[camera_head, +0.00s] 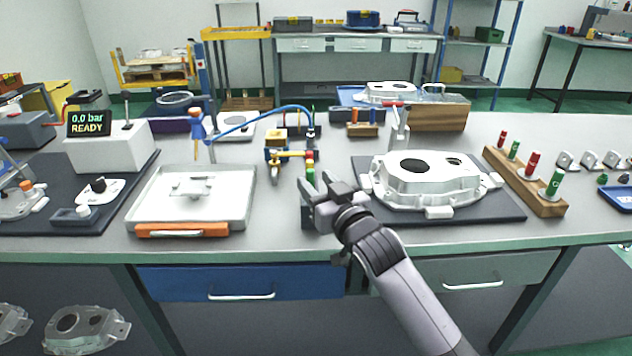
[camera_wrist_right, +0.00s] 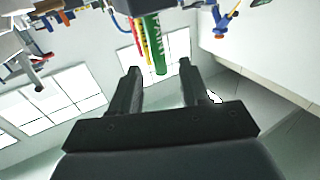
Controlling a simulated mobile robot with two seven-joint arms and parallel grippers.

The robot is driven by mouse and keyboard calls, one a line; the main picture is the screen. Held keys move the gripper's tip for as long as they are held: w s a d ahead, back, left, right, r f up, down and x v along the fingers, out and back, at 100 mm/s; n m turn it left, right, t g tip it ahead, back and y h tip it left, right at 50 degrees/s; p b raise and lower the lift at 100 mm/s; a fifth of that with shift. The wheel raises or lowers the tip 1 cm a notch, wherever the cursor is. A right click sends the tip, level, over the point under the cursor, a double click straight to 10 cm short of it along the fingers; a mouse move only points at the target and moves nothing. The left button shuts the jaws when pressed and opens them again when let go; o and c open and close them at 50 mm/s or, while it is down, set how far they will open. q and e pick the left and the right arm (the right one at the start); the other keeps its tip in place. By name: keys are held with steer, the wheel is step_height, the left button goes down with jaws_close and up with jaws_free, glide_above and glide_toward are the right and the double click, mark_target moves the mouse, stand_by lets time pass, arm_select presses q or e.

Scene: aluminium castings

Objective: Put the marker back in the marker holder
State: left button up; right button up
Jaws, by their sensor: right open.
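A green paint marker (camera_head: 311,177) stands upright beside my right gripper in the head view, with yellow and red marker parts showing just behind it. The dark marker holder (camera_head: 307,216) seems to be below it at the table's front edge, mostly hidden by the gripper. My right gripper (camera_head: 328,187) is open. In the right wrist view, the green marker (camera_wrist_right: 154,45) lies in line with the gap between the fingers (camera_wrist_right: 157,70); I cannot tell whether it touches either finger. A yellow and a red marker (camera_wrist_right: 143,40) show beside it. My left gripper is not in view.
An aluminium casting (camera_head: 425,180) sits on a dark mat to the right. A wooden rack (camera_head: 540,197) with red and green-capped items stands further right. A metal tray (camera_head: 240,205) lies left. A blue hose (camera_head: 262,118) arches behind the gripper.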

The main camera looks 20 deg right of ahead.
steer(key=shift+s+d, duration=0.2)
steer(key=shift+s, duration=1.25)
steer(key=shift+s+d, duration=0.2)
steer(key=shift+s, duration=1.25)
steer(key=s+f+g+p, duration=0.1)
steer(key=s+f+g, duration=0.6)
steer(key=s+f, duration=1.6)
step_height(320, 180, down, 3)
steer(key=shift+s+d+f+n+p, duration=0.2)
steer(key=shift+s+d+n+p, duration=0.15)
steer(key=shift+s+n+p, duration=0.05)
